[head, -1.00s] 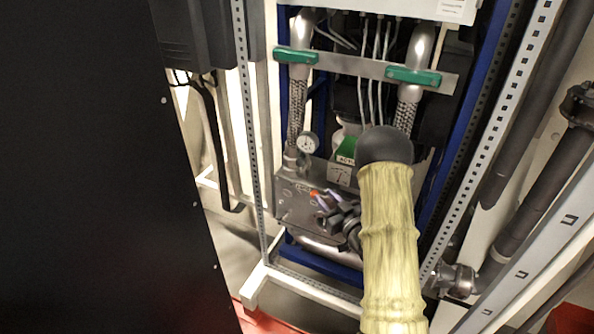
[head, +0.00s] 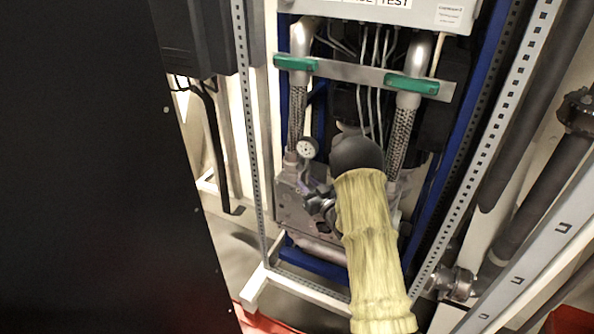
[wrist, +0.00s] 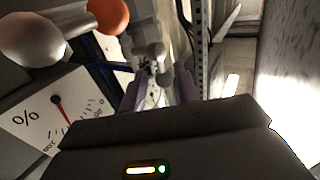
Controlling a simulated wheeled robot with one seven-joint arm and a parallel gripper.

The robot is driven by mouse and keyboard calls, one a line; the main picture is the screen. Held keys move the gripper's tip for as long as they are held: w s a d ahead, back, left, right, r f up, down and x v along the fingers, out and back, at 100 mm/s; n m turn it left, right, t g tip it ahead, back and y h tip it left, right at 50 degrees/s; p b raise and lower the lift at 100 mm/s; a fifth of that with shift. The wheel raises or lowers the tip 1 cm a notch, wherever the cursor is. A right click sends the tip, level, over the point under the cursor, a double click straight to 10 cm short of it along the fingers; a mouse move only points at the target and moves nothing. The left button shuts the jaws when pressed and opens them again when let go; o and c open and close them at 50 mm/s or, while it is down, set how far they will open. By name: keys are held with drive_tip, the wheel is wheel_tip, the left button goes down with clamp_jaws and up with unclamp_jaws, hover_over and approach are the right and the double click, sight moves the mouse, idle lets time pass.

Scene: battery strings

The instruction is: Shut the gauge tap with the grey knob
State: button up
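My gripper (head: 311,188) is just below the round white gauge (head: 308,149) in the head view. In the wrist view its two purple-grey fingers (wrist: 157,92) stand apart. Pale grey fittings (wrist: 148,55) show beyond and between the fingertips; I cannot tell whether they touch. A smooth light-grey rounded knob (wrist: 32,38) is at the upper left of the wrist view, left of an orange ball knob (wrist: 108,14). I cannot tell which way the tap is turned. My arm hides part of the unit in the head view.
A percent dial (wrist: 58,108) is at the left of the wrist view. A perforated upright (head: 249,130) stands close on the left, and a dark cabinet (head: 85,170) fills the far left.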

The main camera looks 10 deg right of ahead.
sight(301, 176)
drive_tip(key=p+x, duration=0.1)
drive_tip(key=x, duration=0.6)
drive_tip(key=shift+w, duration=0.15)
clamp_jaws()
